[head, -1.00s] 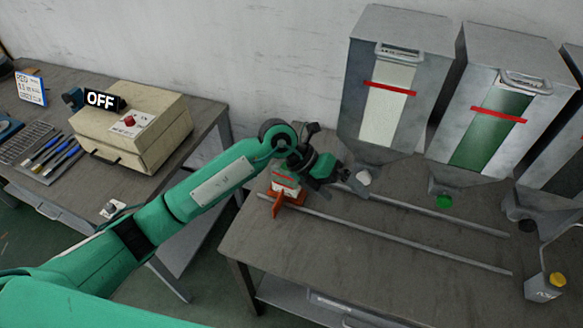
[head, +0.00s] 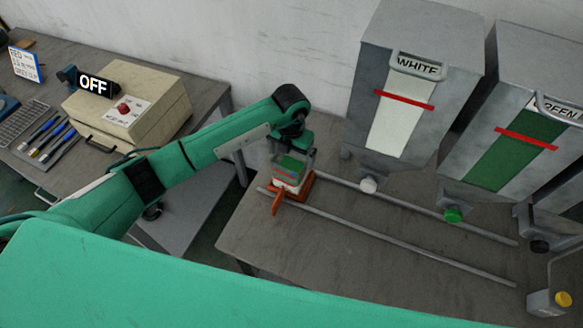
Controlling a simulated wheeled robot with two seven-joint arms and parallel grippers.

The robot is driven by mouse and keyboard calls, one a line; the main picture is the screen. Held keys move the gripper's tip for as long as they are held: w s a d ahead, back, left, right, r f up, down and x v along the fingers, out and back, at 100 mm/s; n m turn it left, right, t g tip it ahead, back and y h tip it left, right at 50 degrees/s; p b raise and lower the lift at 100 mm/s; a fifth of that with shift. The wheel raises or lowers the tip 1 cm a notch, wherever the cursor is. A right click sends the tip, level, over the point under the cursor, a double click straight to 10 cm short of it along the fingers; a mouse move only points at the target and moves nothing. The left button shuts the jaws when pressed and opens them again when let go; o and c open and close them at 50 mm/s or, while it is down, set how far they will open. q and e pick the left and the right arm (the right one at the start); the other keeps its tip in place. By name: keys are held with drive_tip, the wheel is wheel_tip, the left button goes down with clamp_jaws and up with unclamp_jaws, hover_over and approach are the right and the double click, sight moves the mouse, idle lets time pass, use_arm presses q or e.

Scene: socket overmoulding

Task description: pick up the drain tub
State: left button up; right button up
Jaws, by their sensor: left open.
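A small tub (head: 288,181) with a pale lower part, a red line and green in its upper part sits on an orange carriage (head: 277,205) at the left end of two rails. I cannot tell for sure that it is the drain tub; no label on it is readable. My left gripper (head: 293,160) points down at the tub's top, open. Its fingers are small and partly hidden by the arm's end, so I cannot tell whether they touch the tub. My right gripper is not in view.
Two metal rails (head: 400,248) run right along the grey table. Hoppers marked WHITE (head: 415,90) and GREEN (head: 525,130) stand behind, with outlets over the table. A beige box (head: 140,115) stands on the left bench.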

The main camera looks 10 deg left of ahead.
use_arm(q)
wheel_tip(320, 180, down, 5)
drive_tip(key=p, duration=0.3)
drive_tip(key=shift+s+d, duration=0.1)
drive_tip(key=shift+f, duration=0.3)
drive_tip(key=shift+c, duration=0.7)
drive_tip(key=c, duration=1)
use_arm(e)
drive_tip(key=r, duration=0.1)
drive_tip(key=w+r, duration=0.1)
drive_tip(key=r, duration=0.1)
use_arm(q)
drive_tip(key=shift+o, duration=0.2)
drive_tip(key=shift+r, duration=0.1)
